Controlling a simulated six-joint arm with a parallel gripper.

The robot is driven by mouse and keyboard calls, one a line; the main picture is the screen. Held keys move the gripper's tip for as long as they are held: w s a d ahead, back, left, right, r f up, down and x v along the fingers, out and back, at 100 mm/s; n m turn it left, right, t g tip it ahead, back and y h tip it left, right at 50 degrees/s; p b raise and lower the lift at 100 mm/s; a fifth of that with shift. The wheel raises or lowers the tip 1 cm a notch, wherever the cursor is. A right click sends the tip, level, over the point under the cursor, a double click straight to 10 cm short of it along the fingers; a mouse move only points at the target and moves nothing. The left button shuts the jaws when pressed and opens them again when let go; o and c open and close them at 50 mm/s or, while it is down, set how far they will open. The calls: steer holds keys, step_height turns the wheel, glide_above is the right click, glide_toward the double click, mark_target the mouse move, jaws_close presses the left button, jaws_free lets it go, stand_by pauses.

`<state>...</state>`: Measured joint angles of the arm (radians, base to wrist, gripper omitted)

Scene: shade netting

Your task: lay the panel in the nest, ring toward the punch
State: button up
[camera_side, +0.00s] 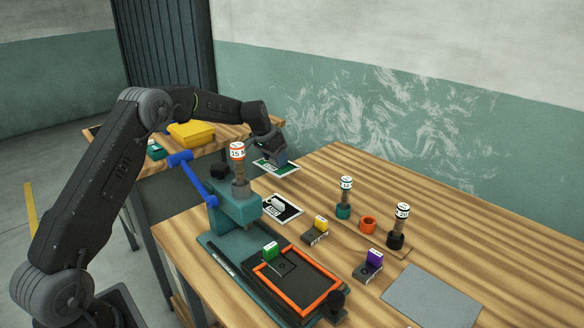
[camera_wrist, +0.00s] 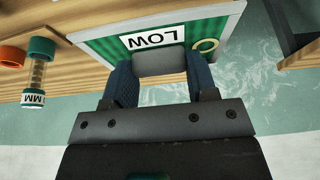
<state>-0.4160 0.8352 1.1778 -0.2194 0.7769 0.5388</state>
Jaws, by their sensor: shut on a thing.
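My gripper (camera_side: 274,154) is shut on the green panel (camera_side: 284,170), held by one edge near the back edge of the table. The wrist view shows the panel (camera_wrist: 218,28) beyond my gripper (camera_wrist: 160,72), with a white LOW label (camera_wrist: 153,39) reading upside down and a pale brass ring (camera_wrist: 205,46) near its right corner. The ring is too small to make out in the side view. The teal punch (camera_side: 238,207) has a blue lever and an orange-and-white top. The orange-framed black nest (camera_side: 333,297) lies in front of it; a green-topped block (camera_side: 270,250) stands at its back-left part.
A black-and-white card (camera_side: 282,208) lies behind the punch. Yellow (camera_side: 319,228) and purple (camera_side: 372,262) blocks, teal (camera_side: 344,208) and black (camera_side: 397,238) capped posts and an orange ring (camera_side: 368,225) stand to the right. A grey sheet (camera_side: 432,297) lies front right.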

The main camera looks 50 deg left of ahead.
mark_target(269, 165)
steer(key=r, duration=0.1)
steer(key=s+a+r, duration=0.1)
steer(key=shift+s+a+r, duration=0.1)
steer(key=shift+a+r, duration=0.15)
steer(key=shift+r, duration=0.1)
step_height(269, 165, up, 10)
steer(key=r, duration=0.1)
steer(key=s+d, duration=0.3)
steer(key=d, duration=0.7)
steer(key=s+d, duration=0.3)
steer(key=d, duration=0.6)
steer(key=s+d, duration=1.4)
steer(key=s, duration=0.1)
step_height(269, 165, down, 12)
steer(key=shift+d, duration=0.2)
steer(key=shift+s, duration=0.1)
steer(key=shift+f, duration=3.15)
